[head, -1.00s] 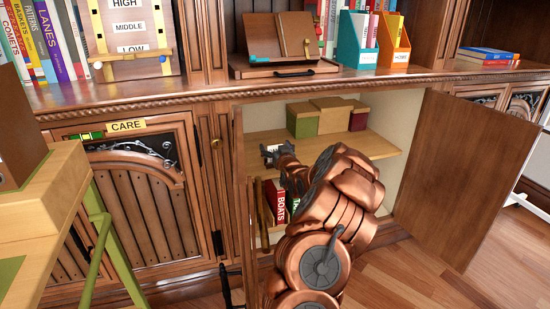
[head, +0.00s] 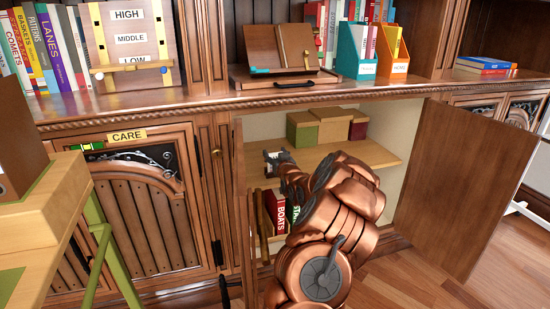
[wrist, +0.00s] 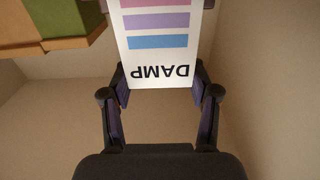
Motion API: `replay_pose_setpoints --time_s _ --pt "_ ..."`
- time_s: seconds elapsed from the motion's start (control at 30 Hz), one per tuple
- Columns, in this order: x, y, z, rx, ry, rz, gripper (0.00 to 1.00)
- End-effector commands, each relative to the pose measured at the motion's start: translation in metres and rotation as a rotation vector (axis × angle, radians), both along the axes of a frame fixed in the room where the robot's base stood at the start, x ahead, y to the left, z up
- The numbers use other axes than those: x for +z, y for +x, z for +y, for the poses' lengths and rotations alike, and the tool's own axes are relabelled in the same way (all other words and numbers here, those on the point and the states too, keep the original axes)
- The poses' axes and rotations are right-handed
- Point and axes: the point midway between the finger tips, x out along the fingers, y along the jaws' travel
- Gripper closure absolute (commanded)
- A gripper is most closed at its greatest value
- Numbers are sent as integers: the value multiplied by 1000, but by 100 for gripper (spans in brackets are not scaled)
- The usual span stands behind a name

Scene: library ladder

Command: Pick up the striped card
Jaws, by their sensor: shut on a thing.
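The striped card (wrist: 158,42) is white with pink, purple and blue bars and the word DAMP, upside down in the wrist view. My gripper (wrist: 160,84) has a finger at each side edge of the card and is shut on it. In the head view my gripper (head: 278,160) is inside the open lower cabinet, near the left end of its shelf (head: 350,153). I cannot make out the card in the head view. The card's far end runs out of the top of the wrist view.
Green, tan and red boxes (head: 328,123) stand at the back of the shelf. Books, one marked BOATS (head: 278,212), stand below. The open cabinet door (head: 480,185) is at right. A wooden table (head: 60,215) with green legs is at left.

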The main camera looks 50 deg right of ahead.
Motion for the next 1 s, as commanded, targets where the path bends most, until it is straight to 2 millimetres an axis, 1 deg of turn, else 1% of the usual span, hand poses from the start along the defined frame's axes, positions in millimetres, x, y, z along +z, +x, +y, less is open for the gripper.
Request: replay_pose_setpoints --time_s 0.03,0.2,0.27,0.47,1.0 --pt "10 0 0 0 -2 -1 53" --pt "33 0 0 1 -2 -1 53" --pt "29 -7 3 0 0 -1 53" --pt "30 -26 14 0 3 -1 53" --pt "38 -106 57 -1 0 0 53"
